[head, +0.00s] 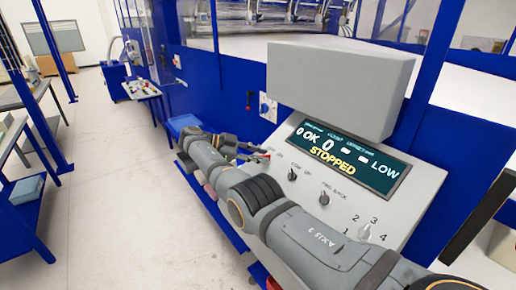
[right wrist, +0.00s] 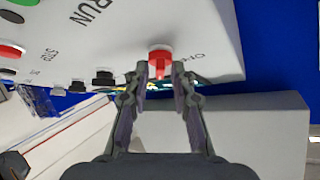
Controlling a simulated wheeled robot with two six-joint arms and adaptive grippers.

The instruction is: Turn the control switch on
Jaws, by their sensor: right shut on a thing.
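The control switch is a red rotary knob (right wrist: 160,56) on the pale sloped control panel (head: 423,186). In the right wrist view it sits between the two fingertips of my right gripper (right wrist: 160,73), which is shut on it. In the head view the right gripper (head: 252,150) is at the panel's upper left edge, and the fingers largely hide the switch. The panel's dark display (head: 345,157) reads "STOPPED", "OK 0" and "LOW". My left gripper is not in view.
A grey box (head: 335,85) stands above the display. Black knobs (head: 324,198) and a numbered selector dial (head: 364,232) sit lower on the panel, close to my right arm. Blue machine frames are behind. The floor (head: 120,170) at left is clear.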

